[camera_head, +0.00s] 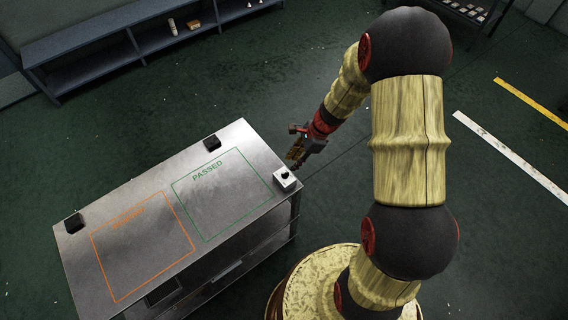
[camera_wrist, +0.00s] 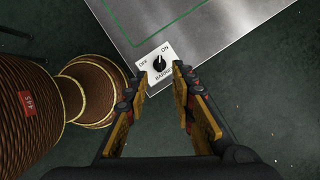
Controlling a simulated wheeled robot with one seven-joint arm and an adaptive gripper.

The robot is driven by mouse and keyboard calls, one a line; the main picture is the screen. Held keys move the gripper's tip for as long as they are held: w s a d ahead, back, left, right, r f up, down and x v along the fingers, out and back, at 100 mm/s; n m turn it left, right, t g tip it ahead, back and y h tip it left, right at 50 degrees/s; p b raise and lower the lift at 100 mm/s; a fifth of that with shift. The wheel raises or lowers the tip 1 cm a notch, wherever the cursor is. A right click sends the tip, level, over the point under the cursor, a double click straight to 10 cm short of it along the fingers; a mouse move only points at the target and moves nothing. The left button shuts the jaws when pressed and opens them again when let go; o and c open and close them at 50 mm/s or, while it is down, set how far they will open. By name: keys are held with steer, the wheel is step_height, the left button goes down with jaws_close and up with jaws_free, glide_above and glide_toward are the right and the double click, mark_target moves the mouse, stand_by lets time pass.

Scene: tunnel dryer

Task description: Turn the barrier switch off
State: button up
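The barrier switch (camera_head: 285,180) is a small white box with a black knob at the right corner of the metal table. In the wrist view the switch (camera_wrist: 151,72) shows the labels OFF on the left, ON at the upper right and BARRIER below. Its black knob (camera_wrist: 159,65) appears turned roughly toward ON, but the mark is too small to be sure. My gripper (camera_head: 296,161) is beside and above the switch in the head view. In the wrist view my gripper (camera_wrist: 161,79) is open and empty, its fingertips close to either side of the switch.
The metal table (camera_head: 150,190) has a green PASSED outline (camera_head: 206,177) and an orange outline (camera_head: 131,229). Dark blocks (camera_head: 212,142) (camera_head: 74,222) stand at its edges. A long shelf (camera_head: 110,50) stands along the back.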

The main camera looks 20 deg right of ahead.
mark_target(285, 173)
steer(key=shift+m, duration=0.4)
steer(key=b+x, duration=0.2)
steer(key=x, duration=0.5)
steer(key=shift+a+f, duration=0.1)
steer(key=shift+f, duration=0.25)
steer(key=shift+c, duration=0.3)
jaws_close()
